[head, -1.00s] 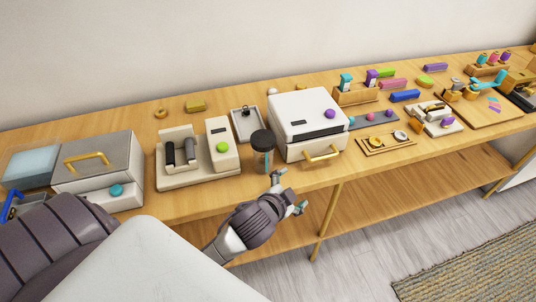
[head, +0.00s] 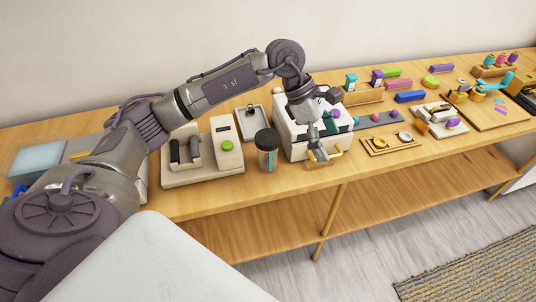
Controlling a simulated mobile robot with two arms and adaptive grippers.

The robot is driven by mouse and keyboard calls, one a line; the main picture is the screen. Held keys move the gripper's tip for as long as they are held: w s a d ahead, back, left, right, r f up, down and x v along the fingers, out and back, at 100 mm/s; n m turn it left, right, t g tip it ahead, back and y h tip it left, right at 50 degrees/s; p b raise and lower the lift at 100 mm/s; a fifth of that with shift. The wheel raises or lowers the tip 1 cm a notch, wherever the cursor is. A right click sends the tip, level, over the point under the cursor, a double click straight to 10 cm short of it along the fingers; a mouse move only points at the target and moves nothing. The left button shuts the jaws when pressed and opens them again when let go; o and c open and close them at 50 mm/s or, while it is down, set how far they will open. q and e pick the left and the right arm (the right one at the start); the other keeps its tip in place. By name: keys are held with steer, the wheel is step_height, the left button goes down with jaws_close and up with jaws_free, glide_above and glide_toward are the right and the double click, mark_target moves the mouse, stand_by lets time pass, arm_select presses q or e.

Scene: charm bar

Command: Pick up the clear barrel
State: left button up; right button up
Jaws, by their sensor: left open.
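A clear barrel (head: 267,158) with a black lid and a teal strip inside stands upright near the table's front edge, left of the white box. My left gripper (head: 322,142) is open and empty. It points down in front of the white box, to the right of the barrel and apart from it. My right gripper is out of view.
The white box (head: 290,140) with a gold handle is partly hidden behind my left gripper. A beige machine (head: 203,179) with a green knob stands left of the barrel. A wooden tray (head: 391,144) with rings lies to the right.

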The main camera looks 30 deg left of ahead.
mark_target(268, 136)
arm_select(q)
steer(key=a+r+y, duration=0.3)
steer(key=a+y, duration=0.4)
steer(key=a, duration=0.9)
steer(key=shift+g, duration=0.3)
step_height(268, 136, down, 8)
steer(key=shift+a+r+p, duration=0.1)
steer(key=shift+a+p, duration=0.05)
steer(key=shift+p, duration=0.85)
steer(key=shift+f+p, duration=0.3)
steer(key=f+p, duration=0.2)
steer(key=f, duration=0.1)
steer(key=shift+d+f, duration=0.2)
steer(key=shift+f, duration=0.7)
steer(key=c, duration=1.2)
steer(key=shift+o, duration=0.2)
steer(key=shift+r, duration=0.1)
